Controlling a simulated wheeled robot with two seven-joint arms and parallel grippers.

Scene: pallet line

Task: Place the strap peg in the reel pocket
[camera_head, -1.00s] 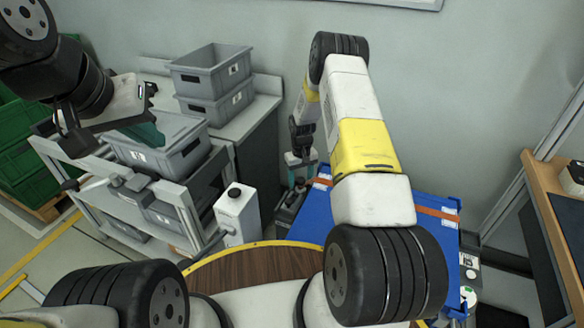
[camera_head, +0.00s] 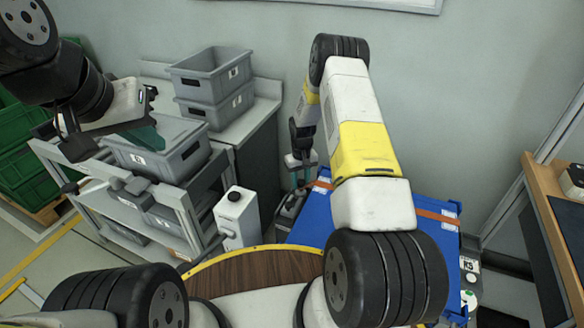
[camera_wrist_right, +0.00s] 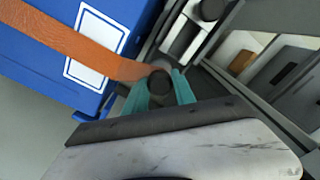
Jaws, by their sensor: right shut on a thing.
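The strap peg (camera_wrist_right: 160,82) is a dark round piece at the end of an orange strap (camera_wrist_right: 75,48). In the right wrist view my right gripper (camera_wrist_right: 160,90) has its teal fingers on either side of the peg, shut on it. In the head view this gripper (camera_head: 299,180) is low beside the left edge of the blue strapped load (camera_head: 315,225), above a dark grey unit (camera_head: 288,212). I cannot clearly make out the reel pocket. My left gripper (camera_head: 148,137) hangs over a grey bin at the left; its finger gap is hidden.
Grey bins (camera_head: 165,160) stand on a cart at the left, with two stacked bins (camera_head: 212,82) on a bench behind. A white canister (camera_head: 236,215) stands between cart and load. A wooden-edged table (camera_head: 548,200) is at the right. A wall closes off the back.

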